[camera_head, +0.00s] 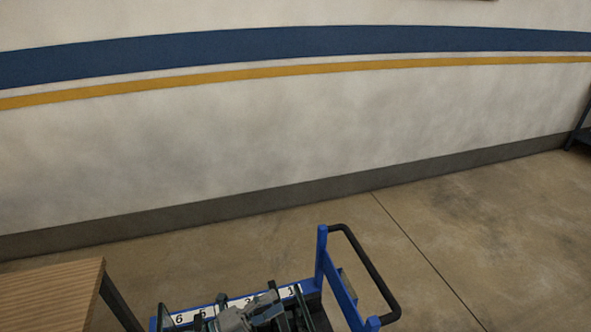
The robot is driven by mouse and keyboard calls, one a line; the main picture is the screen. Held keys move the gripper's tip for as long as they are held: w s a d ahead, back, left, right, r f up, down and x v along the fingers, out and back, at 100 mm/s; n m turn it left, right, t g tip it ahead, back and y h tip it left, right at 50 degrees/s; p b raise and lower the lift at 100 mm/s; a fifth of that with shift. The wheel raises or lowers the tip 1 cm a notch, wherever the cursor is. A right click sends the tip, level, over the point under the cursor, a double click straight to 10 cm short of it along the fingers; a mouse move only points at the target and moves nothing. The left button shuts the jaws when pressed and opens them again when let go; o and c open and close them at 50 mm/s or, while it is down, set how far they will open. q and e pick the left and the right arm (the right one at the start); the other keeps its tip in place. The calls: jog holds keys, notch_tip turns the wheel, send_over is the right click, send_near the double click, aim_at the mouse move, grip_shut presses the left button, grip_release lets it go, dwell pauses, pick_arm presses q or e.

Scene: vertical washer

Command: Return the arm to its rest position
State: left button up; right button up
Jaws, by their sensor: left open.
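My left gripper (252,313) shows at the bottom edge of the head view, as grey and black parts in front of or over the blue cart (339,287). It is open, and I see nothing held in it. The frame's lower edge cuts off part of it. I cannot tell whether it touches the cart. My right gripper is not in view.
The cart has a black tubular handle (370,270) and a white numbered strip (183,318). A wooden tabletop (55,292) is at the lower left. Concrete floor (480,230) is clear at the right, before a striped wall (250,140). A dark frame (581,134) stands far right.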

pick_arm(q)
jog(key=w+a+f+n+t+y, duration=0.1)
jog(key=a+f+n+t+y, duration=0.2)
jog(key=a+n+t+y, duration=0.5)
jog(key=w+a+f+n+t+y, duration=0.1)
jog(key=a+f+n+t+y, duration=0.15)
jog(key=n+y, duration=0.65)
jog(key=s+a+f+n+g+y, duration=0.1)
jog(key=s+a+f+n+g, duration=0.2)
jog(key=f+n, duration=0.15)
jog(key=s+a+f+n+g+y, duration=0.1)
jog(key=s+a+f+n+g, duration=0.1)
jog(key=s+f+n+g, duration=0.3)
jog(key=s+f+g+h, duration=0.1)
jog(key=s+f+g, duration=0.3)
jog(key=s+f, duration=0.4)
jog(key=s+f+g, duration=0.4)
jog(key=s+f, duration=0.1)
jog(key=s, duration=0.5)
jog(key=s+f+g, duration=0.1)
jog(key=s+f, duration=0.2)
jog(key=f, duration=1.3)
jog(key=s+f+g, duration=0.1)
jog(key=s+f, duration=0.3)
jog(key=f, duration=1.2)
jog(key=shift+s+f, duration=0.3)
jog(key=shift+f, duration=0.1)
jog(key=shift+n, duration=0.25)
